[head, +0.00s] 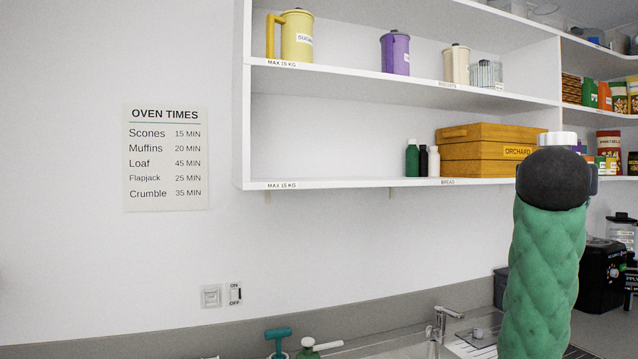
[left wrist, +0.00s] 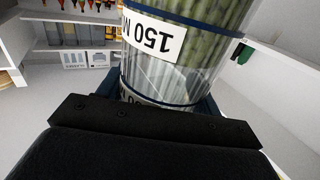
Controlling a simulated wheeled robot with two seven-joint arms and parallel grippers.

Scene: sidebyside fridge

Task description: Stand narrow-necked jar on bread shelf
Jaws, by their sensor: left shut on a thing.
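A clear jar (left wrist: 165,75) with green contents, blue bands and a white label reading "150" is held in my left gripper (left wrist: 160,97). Its neck is out of the left wrist view. In the head view, my green-sleeved arm and black wrist hide most of the gripper and jar. A white lid (head: 557,139), apparently the jar's, shows just above the wrist. The bread shelf (head: 340,184) is the lower white shelf, labelled "BREAD", left of and beyond the gripper. Its left half is bare. My right gripper is not in view.
The shelf above (head: 350,77) holds several canisters. Below are a sink tap (head: 440,325) and a black appliance (head: 595,275).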

